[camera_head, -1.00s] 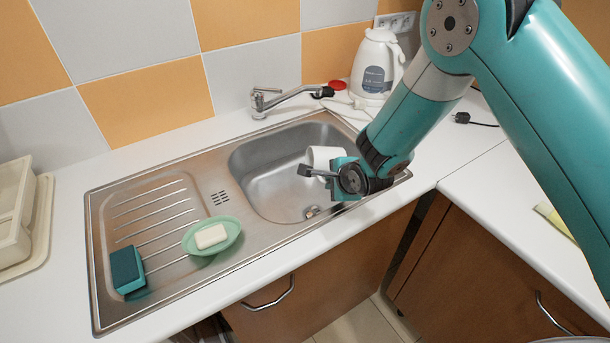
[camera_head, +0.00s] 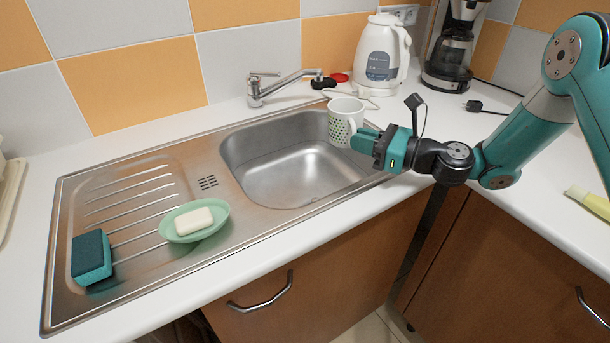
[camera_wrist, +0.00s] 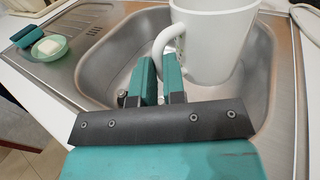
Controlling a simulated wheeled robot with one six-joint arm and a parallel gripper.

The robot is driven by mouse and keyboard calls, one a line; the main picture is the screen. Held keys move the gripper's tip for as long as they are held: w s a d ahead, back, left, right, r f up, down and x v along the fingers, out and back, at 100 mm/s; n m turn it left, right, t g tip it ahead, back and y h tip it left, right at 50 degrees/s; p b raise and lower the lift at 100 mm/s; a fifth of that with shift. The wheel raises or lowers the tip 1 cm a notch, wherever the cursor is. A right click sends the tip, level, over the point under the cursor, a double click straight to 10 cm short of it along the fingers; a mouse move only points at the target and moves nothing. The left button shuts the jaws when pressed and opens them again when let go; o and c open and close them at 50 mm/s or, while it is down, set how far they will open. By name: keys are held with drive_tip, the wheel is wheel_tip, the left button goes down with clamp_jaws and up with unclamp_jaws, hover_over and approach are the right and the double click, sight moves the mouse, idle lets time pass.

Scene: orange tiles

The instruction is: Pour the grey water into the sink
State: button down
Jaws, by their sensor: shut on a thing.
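A white mug (camera_head: 345,118) with green dots is held upright at the right end of the sink basin (camera_head: 290,178). My gripper (camera_head: 362,137) comes from the right and is shut on the mug. In the wrist view the fingers (camera_wrist: 160,82) close around the handle of the mug (camera_wrist: 212,45), and the basin (camera_wrist: 115,52) lies below and beyond it. The mug's contents cannot be seen. The visible floor of the basin is bare metal.
A faucet (camera_head: 282,85) stands behind the basin. A soap dish (camera_head: 182,234) with white soap and a sponge (camera_head: 92,257) are on the drainboard at left. A kettle (camera_head: 382,55) and a coffee maker (camera_head: 455,45) stand at the back right. A tube (camera_head: 588,203) lies on the right counter.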

wheel_tip(320, 180, up, 5)
drive_tip(key=p, duration=0.2)
drive_tip(key=shift+d+r+p, duration=0.1)
drive_tip(key=shift+r+p, duration=0.05)
drive_tip(key=shift+p, duration=0.15)
idle(0.4)
